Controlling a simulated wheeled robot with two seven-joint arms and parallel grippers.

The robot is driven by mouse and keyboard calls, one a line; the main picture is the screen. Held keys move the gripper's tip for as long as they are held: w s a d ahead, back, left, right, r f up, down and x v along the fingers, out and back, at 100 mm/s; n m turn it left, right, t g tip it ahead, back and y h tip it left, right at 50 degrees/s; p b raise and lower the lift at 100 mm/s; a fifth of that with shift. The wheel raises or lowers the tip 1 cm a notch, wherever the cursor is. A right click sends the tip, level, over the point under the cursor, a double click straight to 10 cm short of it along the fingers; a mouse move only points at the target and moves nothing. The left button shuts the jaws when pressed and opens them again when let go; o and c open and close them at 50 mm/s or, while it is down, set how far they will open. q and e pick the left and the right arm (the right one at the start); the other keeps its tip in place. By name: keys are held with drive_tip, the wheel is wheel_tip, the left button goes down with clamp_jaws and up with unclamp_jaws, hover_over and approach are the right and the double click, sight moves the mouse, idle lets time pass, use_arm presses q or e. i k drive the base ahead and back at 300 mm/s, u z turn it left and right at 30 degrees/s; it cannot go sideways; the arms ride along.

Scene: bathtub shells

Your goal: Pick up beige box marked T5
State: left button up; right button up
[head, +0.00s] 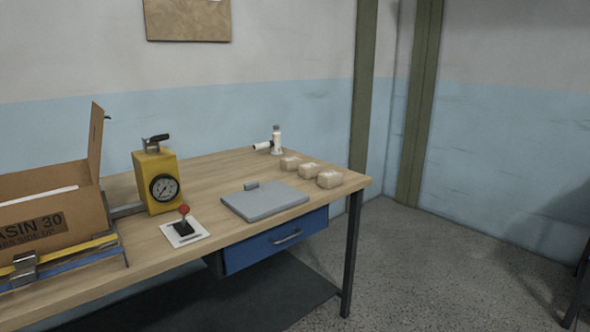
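Three small beige boxes stand in a row near the right end of the wooden workbench in the head view. The left box (290,163) is at the back, the middle box (309,170) is between the others, and the right box (330,179) is nearest the bench's right corner. Any markings on them are too small to read, so I cannot tell which one is T5. All three sit upright on the bench top, close together. Neither of my grippers is in view.
The workbench (118,203) also holds a grey flat plate (264,201), a joystick with a red knob (184,210), a yellow gauge box (155,182), a white device (276,140) and an open cardboard carton (50,221). A blue drawer (262,250) hangs below.

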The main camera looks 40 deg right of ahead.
sight(289, 163)
drive_tip(key=u, duration=0.35)
drive_tip(key=k, duration=0.25)
drive_tip(key=z, duration=2)
drive_tip(key=i, duration=2.1)
drive_tip(key=u, duration=0.65)
